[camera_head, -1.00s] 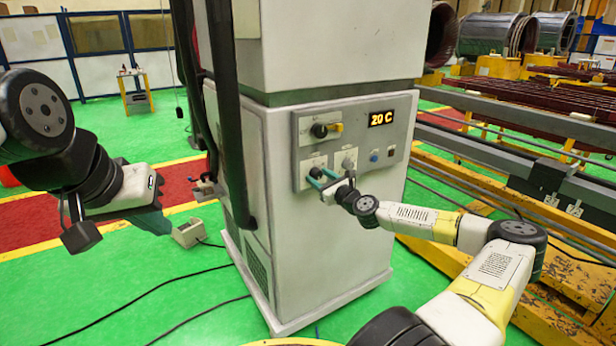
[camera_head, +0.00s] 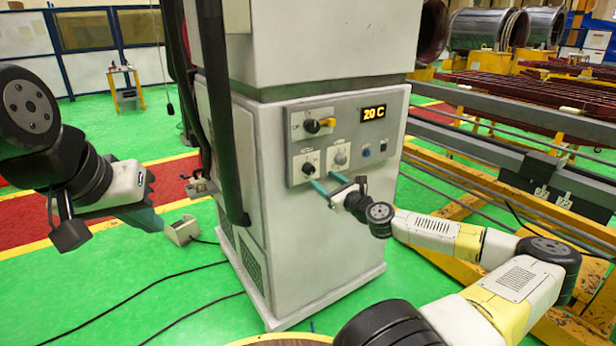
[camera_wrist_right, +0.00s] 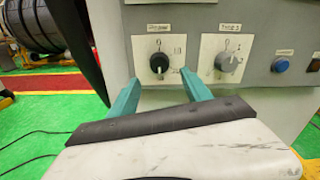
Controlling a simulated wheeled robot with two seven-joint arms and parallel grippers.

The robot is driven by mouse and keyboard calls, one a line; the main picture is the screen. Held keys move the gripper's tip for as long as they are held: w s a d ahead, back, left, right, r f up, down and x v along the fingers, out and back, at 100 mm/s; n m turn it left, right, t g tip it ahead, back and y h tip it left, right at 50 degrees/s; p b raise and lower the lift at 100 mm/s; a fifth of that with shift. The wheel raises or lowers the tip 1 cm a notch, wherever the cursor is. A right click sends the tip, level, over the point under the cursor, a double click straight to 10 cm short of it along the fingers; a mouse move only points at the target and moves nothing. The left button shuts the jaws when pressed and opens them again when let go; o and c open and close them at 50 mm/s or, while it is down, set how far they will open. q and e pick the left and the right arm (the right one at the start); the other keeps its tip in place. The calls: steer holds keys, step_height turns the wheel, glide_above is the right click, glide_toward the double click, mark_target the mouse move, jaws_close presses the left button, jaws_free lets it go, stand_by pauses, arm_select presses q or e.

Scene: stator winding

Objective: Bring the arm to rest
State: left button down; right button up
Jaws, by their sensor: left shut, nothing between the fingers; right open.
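My right gripper (camera_head: 331,188) is open and empty in front of the control panel (camera_head: 297,145) of the white cabinet. Its two teal fingers show in the right wrist view (camera_wrist_right: 162,92), pointing at the panel. A black knob (camera_wrist_right: 159,62) shows between and beyond the fingertips, apart from them. A grey knob (camera_wrist_right: 228,61) is to its right. My left gripper (camera_head: 148,218) is at the left in the head view, shut with nothing in it, away from the cabinet.
The white cabinet (camera_head: 310,240) stands on the green floor in the middle. Its display (camera_head: 373,113) reads 20 C. A yellow metal frame with rails (camera_head: 480,205) lies at the right. A small beige box (camera_head: 182,230) is near the left gripper. Cables run across the floor.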

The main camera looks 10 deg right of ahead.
steer(key=s+a+f+n+g, duration=0.4)
steer(key=s+a+n+g, duration=0.2)
steer(key=a+n, duration=0.2)
steer(key=s+a+f+n+g, duration=0.4)
steer(key=s+a+n+g, duration=0.15)
steer(key=a+n, duration=0.3)
steer(key=s+d+r+n+h, duration=0.2)
steer(key=s+r+n, duration=0.5)
steer(key=s+r, duration=0.5)
steer(key=s+d+r+n+h, duration=0.2)
steer(key=s+r+n, duration=0.4)
steer(key=s+r, duration=0.7)
steer(key=shift+s+d+r+n+t, duration=0.35)
steer(key=shift+d+r, duration=0.3)
steer(key=shift+r, duration=0.15)
